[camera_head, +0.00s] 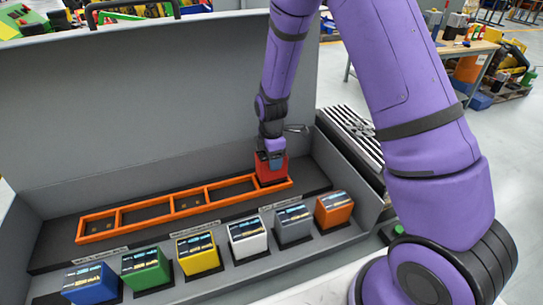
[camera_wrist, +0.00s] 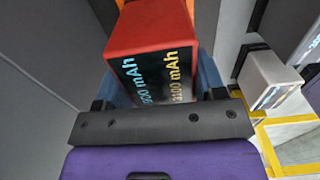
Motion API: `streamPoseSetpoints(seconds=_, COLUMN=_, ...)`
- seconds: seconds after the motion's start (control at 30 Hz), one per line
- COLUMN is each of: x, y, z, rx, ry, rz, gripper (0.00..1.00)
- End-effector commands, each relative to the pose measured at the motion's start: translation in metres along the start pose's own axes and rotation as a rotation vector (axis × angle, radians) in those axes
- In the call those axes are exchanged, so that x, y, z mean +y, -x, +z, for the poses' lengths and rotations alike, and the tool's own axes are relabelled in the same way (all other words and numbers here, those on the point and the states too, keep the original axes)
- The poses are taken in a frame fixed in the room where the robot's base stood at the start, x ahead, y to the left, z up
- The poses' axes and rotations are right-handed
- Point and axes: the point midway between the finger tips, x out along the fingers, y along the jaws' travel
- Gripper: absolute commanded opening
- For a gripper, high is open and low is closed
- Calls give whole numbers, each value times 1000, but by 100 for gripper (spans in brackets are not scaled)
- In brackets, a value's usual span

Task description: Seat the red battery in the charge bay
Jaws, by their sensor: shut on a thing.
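The red battery (camera_head: 266,174) is upright at the right end of the orange-framed charge bay (camera_head: 165,196). Its lower part appears to be within or just over the rightmost compartment; I cannot tell whether it touches the floor. My gripper (camera_head: 271,156) reaches down from above and is shut on the battery's top. In the wrist view the red battery (camera_wrist: 150,35) sits between the blue fingers of my gripper (camera_wrist: 155,85), its dark label with "mAh" markings facing the camera. The other bay compartments look empty.
In front of the bay stand blue (camera_head: 92,284), green (camera_head: 146,269), yellow (camera_head: 199,254), white (camera_head: 248,239), grey (camera_head: 294,226) and orange (camera_head: 334,211) batteries in a row. A tall grey panel (camera_head: 150,100) rises behind the bay. A ribbed dark surface (camera_head: 355,138) lies to the right.

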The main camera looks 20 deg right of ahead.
Motion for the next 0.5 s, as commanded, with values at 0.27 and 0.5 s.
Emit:
streamPoseSetpoints(seconds=0.27, x=0, y=-5, z=0, rx=1, ry=0, rz=1, gripper=11)
streamPoseSetpoints(seconds=0.5, x=0, y=-9, z=0, rx=1, ry=-1, rz=0, gripper=11)
